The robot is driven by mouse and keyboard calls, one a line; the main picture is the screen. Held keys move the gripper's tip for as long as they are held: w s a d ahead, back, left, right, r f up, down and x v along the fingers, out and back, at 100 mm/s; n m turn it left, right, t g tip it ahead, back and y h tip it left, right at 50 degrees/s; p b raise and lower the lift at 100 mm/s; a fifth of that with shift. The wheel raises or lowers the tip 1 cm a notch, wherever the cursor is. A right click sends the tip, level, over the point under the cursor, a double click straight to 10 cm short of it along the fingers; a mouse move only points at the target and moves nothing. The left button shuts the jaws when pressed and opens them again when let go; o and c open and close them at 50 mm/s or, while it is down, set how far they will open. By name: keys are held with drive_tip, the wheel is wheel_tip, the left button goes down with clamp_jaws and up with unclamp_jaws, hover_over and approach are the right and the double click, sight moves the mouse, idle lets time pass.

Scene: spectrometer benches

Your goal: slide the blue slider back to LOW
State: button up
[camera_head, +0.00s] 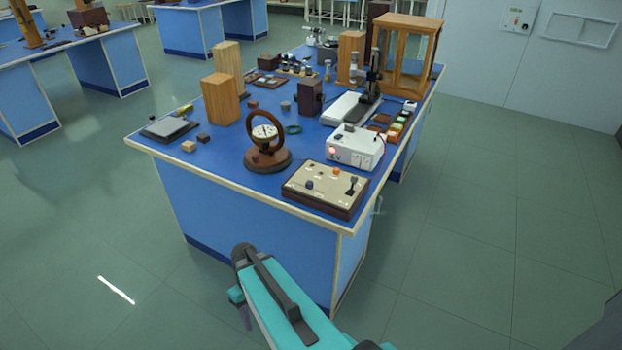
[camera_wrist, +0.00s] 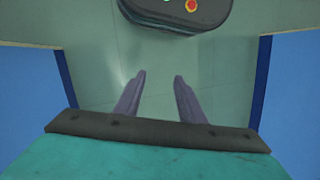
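A beige control panel in a dark frame (camera_head: 318,193) lies at the near right corner of the blue bench top. It carries a blue knob (camera_head: 309,184), an orange knob (camera_head: 336,171) and a dark blue-topped lever (camera_head: 352,185). I cannot tell for sure which blue part is the slider, and no LOW marking is readable. My gripper (camera_wrist: 158,76) shows in the wrist view with its two purple fingers apart and nothing between them. It points at the floor, away from the panel. In the head view my teal arm is in front of the bench, below the panel.
A white power supply box (camera_head: 352,150) stands just behind the panel. A round dial meter on a wooden base (camera_head: 267,160) stands to its left. Wooden blocks (camera_head: 221,98) and a glass-sided wooden case (camera_head: 408,55) stand farther back. Floor (camera_head: 480,240) right of the bench is clear.

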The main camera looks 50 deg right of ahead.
drive_tip(key=w+d+r+t+p, duration=0.1)
drive_tip(key=w+d+r+t, duration=0.1)
drive_tip(key=w+d+r, duration=0.55)
drive_tip(key=n+t+h+p, duration=0.1)
drive_tip(key=n+t+p, duration=0.1)
drive_tip(key=t+p, duration=0.25)
approach(310, 182)
drive_tip(key=s+a+v, duration=0.1)
drive_tip(key=v, duration=0.5)
drive_tip(key=shift+w+d+f+t, duration=0.1)
drive_tip(key=shift+d+f+t, duration=0.25)
drive_tip(key=shift+d, duration=0.05)
drive_tip(key=shift+f, duration=0.15)
drive_tip(key=shift+p+x, duration=1.8)
drive_tip(key=shift+x, duration=5)
clamp_jaws()
